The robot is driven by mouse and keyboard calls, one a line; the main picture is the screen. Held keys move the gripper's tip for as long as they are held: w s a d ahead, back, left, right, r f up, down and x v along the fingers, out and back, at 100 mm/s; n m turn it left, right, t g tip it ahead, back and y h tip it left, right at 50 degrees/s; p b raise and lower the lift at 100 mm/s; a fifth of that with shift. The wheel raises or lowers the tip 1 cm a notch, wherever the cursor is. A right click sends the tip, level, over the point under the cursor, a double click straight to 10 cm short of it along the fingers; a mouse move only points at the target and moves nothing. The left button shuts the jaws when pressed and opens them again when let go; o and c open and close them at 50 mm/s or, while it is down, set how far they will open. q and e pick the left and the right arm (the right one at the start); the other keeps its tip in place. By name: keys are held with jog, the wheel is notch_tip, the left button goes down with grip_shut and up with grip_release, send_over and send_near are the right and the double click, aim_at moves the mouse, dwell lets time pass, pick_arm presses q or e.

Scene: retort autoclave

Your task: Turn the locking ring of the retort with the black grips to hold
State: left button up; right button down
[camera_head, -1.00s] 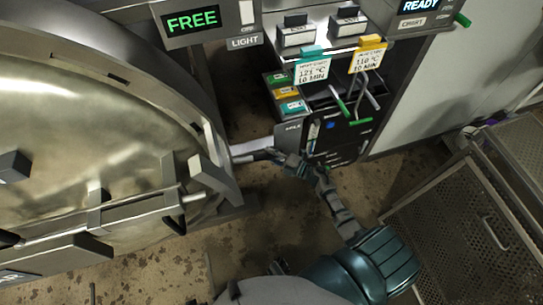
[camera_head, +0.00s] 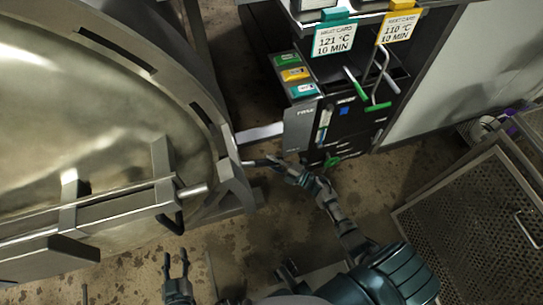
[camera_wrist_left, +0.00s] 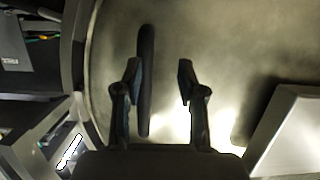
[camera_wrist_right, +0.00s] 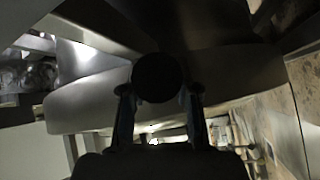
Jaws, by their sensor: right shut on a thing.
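The retort's big round metal door (camera_head: 60,110) fills the left of the head view, with the grey slotted locking ring (camera_head: 160,80) around it. My right gripper (camera_head: 275,164) is at the ring's right side, shut on a black grip (camera_head: 258,162). In the right wrist view, the grip's round dark end (camera_wrist_right: 158,78) is between the fingertips. My left gripper (camera_head: 176,262) is open and empty below the door. Another black grip (camera_head: 174,222) is above it, apart. In the left wrist view, a black bar (camera_wrist_left: 146,80) appears between the open fingers, nearer the left one.
A control cabinet (camera_head: 300,130) with coloured buttons, green-tipped levers and two hanging cards (camera_head: 334,38) stands beyond my right gripper. A perforated metal crate (camera_head: 480,215) is at the right. Stained floor (camera_head: 130,275) is open below the door.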

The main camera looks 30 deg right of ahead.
pick_arm(q)
jog(key=r+t, duration=0.1)
jog(key=r+t+b, duration=0.1)
jog(key=r, duration=0.1)
jog(key=r+t+h, duration=0.1)
jog(key=r, duration=0.1)
jog(key=shift+w+d+r, duration=0.2)
jog(key=shift+w+d, duration=0.15)
pick_arm(e)
jog(key=f, duration=0.1)
jog(key=a+f, duration=0.1)
jog(key=f, duration=0.1)
jog(key=shift+s+a+f, duration=0.1)
jog(key=shift+s+a, duration=0.2)
jog(key=shift+a, duration=0.05)
jog(key=c, duration=1.1)
grip_release()
jog(key=shift+c, duration=0.2)
jog(key=o, duration=0.3)
jog(key=shift+w+f, duration=0.15)
jog(key=shift+f, duration=0.05)
pick_arm(q)
jog(key=shift+w+a+f, duration=0.1)
jog(key=shift+w+f, duration=0.1)
jog(key=shift+w, duration=0.05)
pick_arm(e)
jog(key=shift+r, duration=0.2)
